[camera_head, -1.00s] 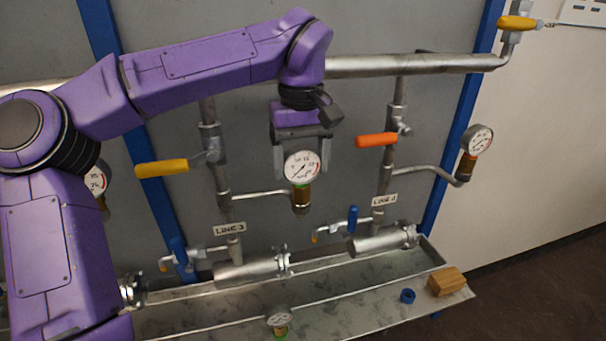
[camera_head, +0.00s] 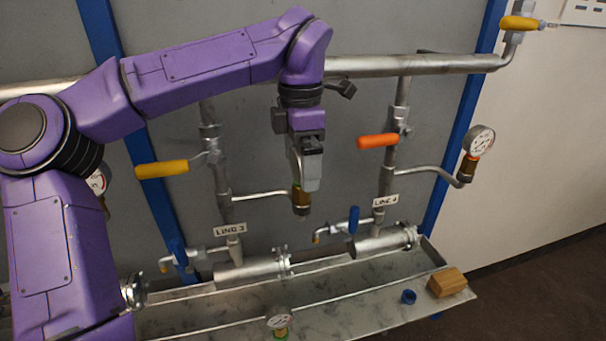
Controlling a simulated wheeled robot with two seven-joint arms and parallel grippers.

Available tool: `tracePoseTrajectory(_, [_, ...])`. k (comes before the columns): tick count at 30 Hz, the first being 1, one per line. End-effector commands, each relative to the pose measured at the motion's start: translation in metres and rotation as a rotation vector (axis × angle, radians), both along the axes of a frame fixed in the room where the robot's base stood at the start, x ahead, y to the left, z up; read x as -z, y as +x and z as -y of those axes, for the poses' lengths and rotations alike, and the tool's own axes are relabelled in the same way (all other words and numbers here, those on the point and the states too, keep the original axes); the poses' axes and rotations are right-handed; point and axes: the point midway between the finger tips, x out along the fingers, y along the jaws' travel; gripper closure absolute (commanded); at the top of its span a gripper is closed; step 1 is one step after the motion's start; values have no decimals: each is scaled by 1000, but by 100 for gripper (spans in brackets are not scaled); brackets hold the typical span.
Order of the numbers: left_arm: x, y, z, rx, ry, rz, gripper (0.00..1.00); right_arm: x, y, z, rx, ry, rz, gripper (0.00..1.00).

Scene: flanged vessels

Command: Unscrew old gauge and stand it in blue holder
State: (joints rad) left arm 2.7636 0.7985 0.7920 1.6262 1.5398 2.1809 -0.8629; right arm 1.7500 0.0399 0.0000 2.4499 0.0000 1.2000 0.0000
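My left gripper (camera_head: 306,180) is seen nearly edge-on over the brass fitting (camera_head: 301,202) at the end of the LINE 3 side pipe. It is shut on the old gauge (camera_head: 295,166), whose dial is turned sideways and mostly hidden by the fingers. The gauge is still at the fitting; whether its thread is loose cannot be told. The blue holder (camera_head: 408,297), a small ring, sits empty on the tray (camera_head: 350,310) at the lower right. A second gauge (camera_head: 279,318) with a green band is on the tray at the bottom. My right gripper is not in view.
A wooden block (camera_head: 447,283) lies right of the blue holder. An orange valve handle (camera_head: 377,141) and a yellow one (camera_head: 162,169) flank the gripper. Another gauge (camera_head: 479,140) is on the far right pipe. Flanged vessels (camera_head: 250,269) lie along the tray's back.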

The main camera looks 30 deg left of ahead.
Motion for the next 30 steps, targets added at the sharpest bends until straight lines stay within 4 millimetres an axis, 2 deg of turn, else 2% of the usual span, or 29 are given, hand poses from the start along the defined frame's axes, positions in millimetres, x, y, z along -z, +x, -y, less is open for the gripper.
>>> tracePoseTrajectory(4, [-1, 1, 1, 3, 0, 0, 0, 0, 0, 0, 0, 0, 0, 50])
tracePoseTrajectory(7, [-12, 1, 1, 3, 1, 3, 0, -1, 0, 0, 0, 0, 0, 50])
tracePoseTrajectory(15, [-77, 0, -1, -2, 0, 4, 0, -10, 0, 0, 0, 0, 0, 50])
tracePoseTrajectory(19, [-98, -1, -2, -3, 0, 3, 0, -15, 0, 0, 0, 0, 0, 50])
tracePoseTrajectory(23, [-106, -1, -2, -2, -1, 2, 0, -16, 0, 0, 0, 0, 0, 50])
tracePoseTrajectory(29, [-106, -1, -2, -1, -2, 1, 0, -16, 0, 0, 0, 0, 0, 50])
tracePoseTrajectory(30, [-106, -1, -2, -1, -2, 1, 6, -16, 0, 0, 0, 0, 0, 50])
